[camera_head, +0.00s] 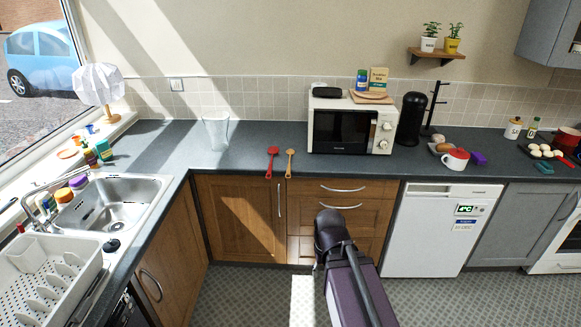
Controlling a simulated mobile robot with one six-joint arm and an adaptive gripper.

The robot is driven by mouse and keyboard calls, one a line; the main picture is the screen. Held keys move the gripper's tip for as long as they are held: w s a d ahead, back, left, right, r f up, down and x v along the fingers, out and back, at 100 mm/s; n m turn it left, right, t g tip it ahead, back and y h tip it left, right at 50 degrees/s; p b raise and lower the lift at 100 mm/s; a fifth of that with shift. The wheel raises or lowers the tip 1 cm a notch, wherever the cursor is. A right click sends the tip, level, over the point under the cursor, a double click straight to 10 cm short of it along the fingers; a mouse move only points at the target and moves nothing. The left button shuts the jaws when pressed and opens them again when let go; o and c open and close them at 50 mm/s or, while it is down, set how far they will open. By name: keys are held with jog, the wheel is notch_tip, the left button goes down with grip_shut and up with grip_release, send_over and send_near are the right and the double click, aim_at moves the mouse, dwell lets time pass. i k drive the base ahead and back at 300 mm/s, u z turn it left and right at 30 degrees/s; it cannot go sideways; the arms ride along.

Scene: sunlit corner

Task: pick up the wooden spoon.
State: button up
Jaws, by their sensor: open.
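The wooden spoon (290,160) lies on the dark grey counter (235,160), just left of the microwave. Its bowl points to the wall, and its handle reaches the counter's front edge. A red utensil (271,162) lies close beside it on the left, roughly parallel and apart from it. My arm (350,275) rises from the bottom of the picture. Its dark rounded joint is in front of the drawers, below and to the right of the spoon. No gripper fingers can be made out.
A white microwave (312,130) stands right of the spoon. A clear container (216,132) stands to its left, farther back. The counter around the two utensils is otherwise clear. Wooden drawers (365,188) are below. The sink (145,195) is at the left.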

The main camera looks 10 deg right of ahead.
aim_at(289, 151)
jog(key=k, duration=1.15)
jog(key=u, duration=0.55)
jog(key=i, duration=1.8)
jog(key=z, duration=0.4)
jog(key=i, duration=0.7)
jog(key=z, duration=0.5)
